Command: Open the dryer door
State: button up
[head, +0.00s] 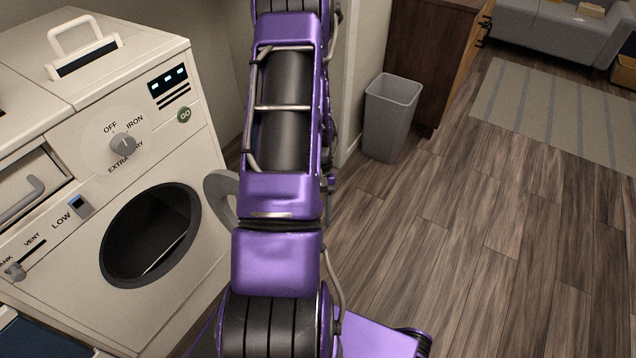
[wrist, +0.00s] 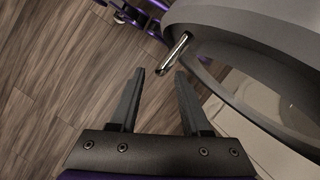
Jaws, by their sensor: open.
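The white dryer (head: 150,200) stands at the left in the head view, with a dark round opening (head: 150,235) uncovered in its front. Its grey ring-shaped door (head: 219,190) stands swung out to the right of the opening, partly hidden behind my purple arm. In the wrist view the door (wrist: 240,30) fills the upper right, with a short metal bar handle (wrist: 174,53) on it. My gripper (wrist: 160,72) is open, its fingertips close to the free end of the handle. The handle shows between the fingertips; contact cannot be told. The head view does not show the fingers.
A grey bin (head: 390,118) stands by a brown cabinet (head: 432,60) behind my arm. A striped rug (head: 560,115) and a grey sofa (head: 555,40) are at the back right. The wooden floor (head: 480,250) at the right is clear.

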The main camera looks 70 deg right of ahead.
jog(key=p+v, duration=0.1)
jog(key=v, duration=0.9)
jog(key=shift+r, duration=0.25)
jog(key=shift+w+d, duration=0.1)
jog(key=shift+w, duration=0.05)
